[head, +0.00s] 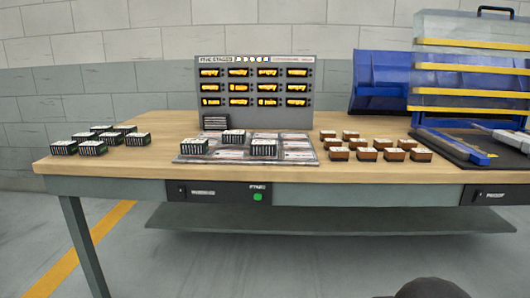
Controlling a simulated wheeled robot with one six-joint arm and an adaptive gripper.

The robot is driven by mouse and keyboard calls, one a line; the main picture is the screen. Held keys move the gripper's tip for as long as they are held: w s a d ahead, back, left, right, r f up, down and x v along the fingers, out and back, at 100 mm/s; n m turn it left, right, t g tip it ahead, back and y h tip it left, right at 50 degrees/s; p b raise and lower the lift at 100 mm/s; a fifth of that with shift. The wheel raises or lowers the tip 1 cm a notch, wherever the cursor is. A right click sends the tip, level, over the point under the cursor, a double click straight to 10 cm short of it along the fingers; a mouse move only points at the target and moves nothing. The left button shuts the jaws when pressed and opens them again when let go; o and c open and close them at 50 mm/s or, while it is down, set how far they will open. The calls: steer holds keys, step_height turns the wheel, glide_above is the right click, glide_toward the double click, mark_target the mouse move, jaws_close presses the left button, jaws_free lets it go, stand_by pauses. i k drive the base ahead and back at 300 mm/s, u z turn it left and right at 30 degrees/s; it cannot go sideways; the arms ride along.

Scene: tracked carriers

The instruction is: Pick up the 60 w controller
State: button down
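Several small dark boxes with striped sides and pale tops (92,148) stand in a group on the left of the workbench. Similar boxes stand on the printed mat: one at its left (194,146), one at its back (233,137) and one at its front right (264,147). Several brown boxes with pale tops (366,154) stand in rows to the right of the mat. The labels are too small to read, so I cannot tell which one is the 60 w controller. My gripper is not in view.
The workbench (120,178) has a test panel (254,90) with lit orange displays behind the mat (222,154). At right are a blue bin (380,80) and a clear guard with yellow bars (470,70) over a dark mat. Bare wood separates the groups.

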mark_target(258, 148)
steer(key=u, duration=0.3)
steer(key=i, duration=0.85)
steer(key=z, duration=0.2)
